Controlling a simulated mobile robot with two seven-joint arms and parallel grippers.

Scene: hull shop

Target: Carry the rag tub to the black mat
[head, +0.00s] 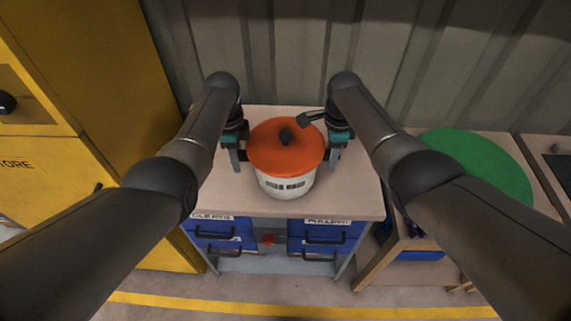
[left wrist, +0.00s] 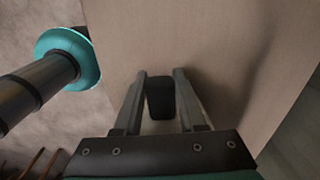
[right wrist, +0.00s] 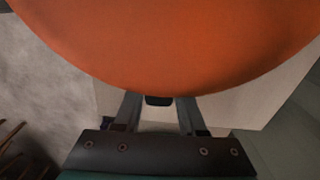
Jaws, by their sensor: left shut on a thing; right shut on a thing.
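The rag tub (head: 286,183) is a white round pot with a label, an orange lid and a black knob. It is upright at the cabinet top; I cannot tell whether it rests there or is just clear. My left gripper (head: 238,160) is shut on its left handle, a black block (left wrist: 160,98) between the fingers in the left wrist view. My right gripper (head: 333,158) is shut on the right handle (right wrist: 158,100), with the orange lid (right wrist: 170,45) above it in the right wrist view. A dark patch (head: 560,172) shows at the right edge; I cannot tell if it is the black mat.
The wooden cabinet top (head: 350,200) is otherwise clear, with blue drawers (head: 222,228) below. A yellow cabinet (head: 60,150) stands at left. A green round mat (head: 480,160) lies on a lower table at right. A corrugated wall (head: 290,50) is behind. Yellow line (head: 260,308) on the floor.

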